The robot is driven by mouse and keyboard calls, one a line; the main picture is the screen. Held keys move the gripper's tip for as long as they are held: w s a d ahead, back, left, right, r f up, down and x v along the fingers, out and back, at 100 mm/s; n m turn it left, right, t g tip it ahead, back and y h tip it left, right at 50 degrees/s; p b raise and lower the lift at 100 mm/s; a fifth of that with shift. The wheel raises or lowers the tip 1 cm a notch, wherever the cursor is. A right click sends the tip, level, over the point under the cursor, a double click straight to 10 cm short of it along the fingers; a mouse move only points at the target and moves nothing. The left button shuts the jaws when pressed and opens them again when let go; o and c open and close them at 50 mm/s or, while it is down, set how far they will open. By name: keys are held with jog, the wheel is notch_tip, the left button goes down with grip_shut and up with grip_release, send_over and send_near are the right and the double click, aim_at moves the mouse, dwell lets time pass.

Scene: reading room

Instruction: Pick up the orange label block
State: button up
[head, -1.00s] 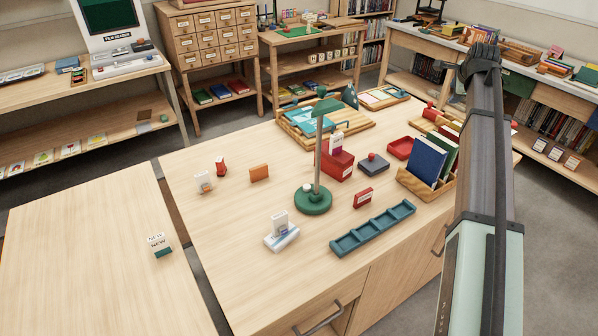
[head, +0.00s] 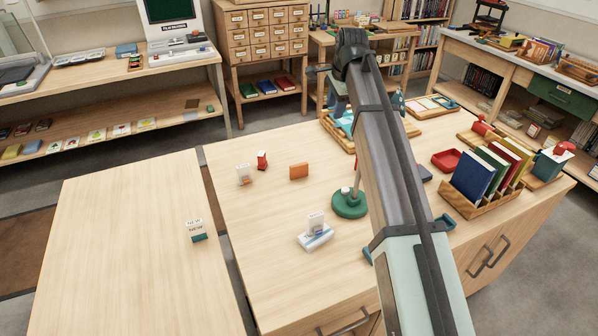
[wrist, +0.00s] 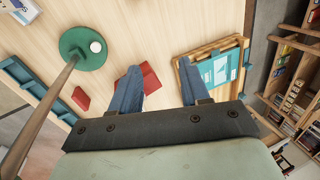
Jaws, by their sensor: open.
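The orange label block (head: 299,171) stands upright on the wooden table in the head view, left of and behind the green lamp base (head: 349,204). I cannot make it out in the wrist view. A red box (wrist: 150,78) shows beside and beyond the left finger. In the head view my arm hides the gripper's fingertips and part of the table.
A small red block (head: 262,160) and a white-orange block (head: 243,175) stand left of the orange block. A pale card holder (head: 316,236) stands in front of the lamp. The lamp's post (wrist: 45,100) rises near my gripper's left side.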

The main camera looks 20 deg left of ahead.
jog(key=s+a+f+g+h, duration=0.1)
jog(key=s+a+f, duration=0.25)
jog(key=a, duration=0.35)
jog(key=n+g+h, duration=0.1)
send_over(299, 165)
notch_tip(299, 165, down, 6)
notch_tip(299, 165, down, 8)
jog(key=shift+d+r, duration=0.1)
jog(key=shift+r, duration=0.1)
jog(key=shift+f, duration=3.15)
grip_shut()
